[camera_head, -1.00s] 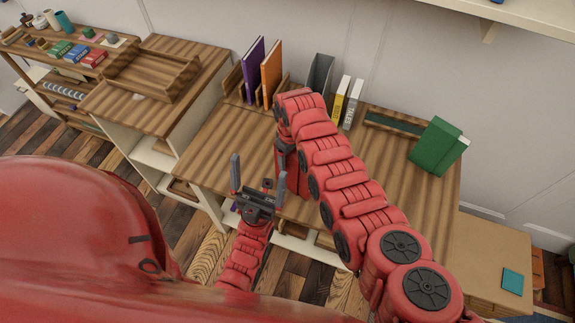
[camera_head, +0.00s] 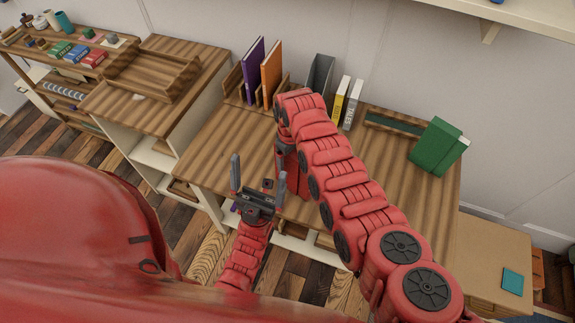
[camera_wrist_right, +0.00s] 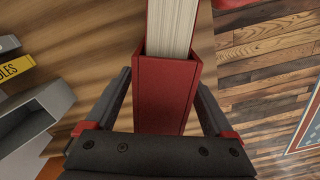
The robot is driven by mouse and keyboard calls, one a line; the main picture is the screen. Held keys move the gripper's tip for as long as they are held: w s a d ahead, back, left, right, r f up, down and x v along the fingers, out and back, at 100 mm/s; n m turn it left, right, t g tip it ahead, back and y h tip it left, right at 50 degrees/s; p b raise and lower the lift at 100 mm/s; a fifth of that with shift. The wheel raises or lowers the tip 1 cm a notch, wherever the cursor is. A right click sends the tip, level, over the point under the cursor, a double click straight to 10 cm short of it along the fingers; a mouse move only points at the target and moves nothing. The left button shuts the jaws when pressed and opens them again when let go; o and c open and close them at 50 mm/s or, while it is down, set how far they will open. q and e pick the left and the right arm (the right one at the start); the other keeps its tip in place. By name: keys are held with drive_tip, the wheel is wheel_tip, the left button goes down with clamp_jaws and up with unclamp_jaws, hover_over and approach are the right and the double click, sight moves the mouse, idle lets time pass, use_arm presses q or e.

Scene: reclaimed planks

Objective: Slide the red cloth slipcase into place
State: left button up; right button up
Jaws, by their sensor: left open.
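The red slipcase (camera_wrist_right: 164,105) is in the middle of the right wrist view, an upright dark red box with its open end toward the top of the picture. A red book with pale pages (camera_wrist_right: 172,28) sits partly inside it and sticks out at that end. My right gripper (camera_wrist_right: 165,80) has one finger against each side of the slipcase and appears shut on it. In the head view my right arm hides most of that gripper and the slipcase. My left gripper (camera_head: 258,178) is open and empty, near the desk's front edge.
On the desk (camera_head: 220,150) a purple book (camera_head: 252,70) and an orange book (camera_head: 271,73) stand in a wooden holder. A grey file (camera_head: 320,74), a yellow book (camera_head: 340,98) and a white book (camera_head: 353,103) stand behind my arm. A green book (camera_head: 435,144) leans at right.

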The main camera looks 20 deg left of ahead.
drive_tip(key=shift+o, duration=0.6)
wheel_tip(320, 180, up, 7)
drive_tip(key=p, duration=0.4)
drive_tip(key=shift+r, duration=0.25)
wheel_tip(320, 180, up, 4)
drive_tip(key=b, duration=0.3)
drive_tip(key=shift+w, duration=0.15)
wheel_tip(320, 180, up, 13)
